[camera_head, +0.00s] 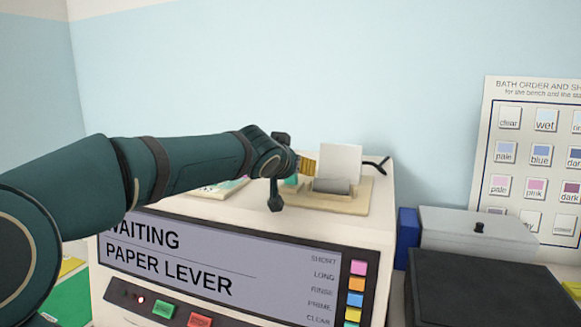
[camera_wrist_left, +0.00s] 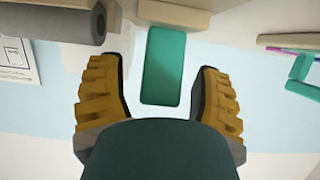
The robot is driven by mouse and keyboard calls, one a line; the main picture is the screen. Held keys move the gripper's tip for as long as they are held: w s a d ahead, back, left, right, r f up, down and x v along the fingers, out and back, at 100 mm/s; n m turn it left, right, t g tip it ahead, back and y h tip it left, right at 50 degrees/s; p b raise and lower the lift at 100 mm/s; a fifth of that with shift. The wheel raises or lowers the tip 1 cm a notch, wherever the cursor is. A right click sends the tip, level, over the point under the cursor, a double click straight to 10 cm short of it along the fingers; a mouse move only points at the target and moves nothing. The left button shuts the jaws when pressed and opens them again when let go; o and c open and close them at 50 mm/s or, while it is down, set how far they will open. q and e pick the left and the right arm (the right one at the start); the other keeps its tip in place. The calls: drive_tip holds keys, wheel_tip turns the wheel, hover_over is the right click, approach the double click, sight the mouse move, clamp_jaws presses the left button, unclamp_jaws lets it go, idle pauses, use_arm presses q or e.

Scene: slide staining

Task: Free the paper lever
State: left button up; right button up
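The pale machine (camera_head: 372,235) has a screen (camera_head: 200,262) that reads "WAITING" and "PAPER LEVER". On its top stands a paper unit with a grey roll (camera_head: 332,186) and an upright white sheet (camera_head: 340,163). My left gripper (camera_head: 307,165) is at the left side of this unit. In the left wrist view its ridged yellow fingers are apart, with a teal lever-like piece (camera_wrist_left: 172,66) seen between them. Gaps show on both sides of it; whether a finger touches it I cannot tell. The grey roll (camera_wrist_left: 70,20) also shows there. My right gripper is not in view.
A small dark forked piece (camera_head: 376,164) sticks out right of the sheet. Coloured buttons (camera_head: 357,284) line the machine's front right. A grey lidded box (camera_head: 475,232), a blue block (camera_head: 406,237) and a dark box (camera_head: 490,287) stand to the right. A chart (camera_head: 540,150) hangs behind.

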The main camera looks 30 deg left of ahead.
use_arm(q)
drive_tip(key=shift+s, duration=0.1)
drive_tip(key=v, duration=1.2)
idle(0.4)
